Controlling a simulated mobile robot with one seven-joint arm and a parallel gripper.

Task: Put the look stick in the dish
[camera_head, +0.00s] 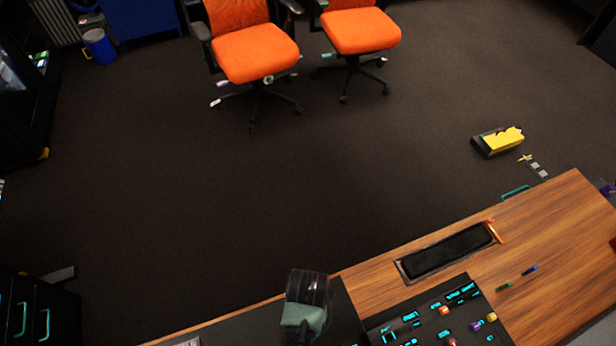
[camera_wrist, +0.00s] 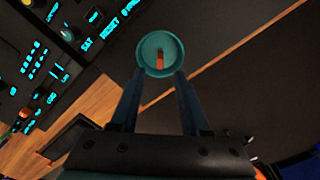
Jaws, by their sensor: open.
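In the wrist view a round teal dish (camera_wrist: 146,66) lies just beyond my fingertips. A short orange-brown piece (camera_wrist: 161,62), which looks like the look stick, shows inside its rim; I cannot tell whether it rests on the bottom. My gripper (camera_wrist: 159,76) is open, with one finger on each side of the dish's near edge. I cannot tell whether the fingers touch the dish. In the head view my dark wrist hangs over the desk's near edge, and the fingertips and dish are not clear there.
The wooden desk (camera_head: 555,225) carries a black panel with lit cyan labels (camera_head: 410,317) and colored knobs. A black rectangular inset (camera_head: 450,252) lies behind it. A green stick (camera_head: 504,286) and a blue stick (camera_head: 530,270) lie on the wood. Orange chairs (camera_head: 255,52) stand far off.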

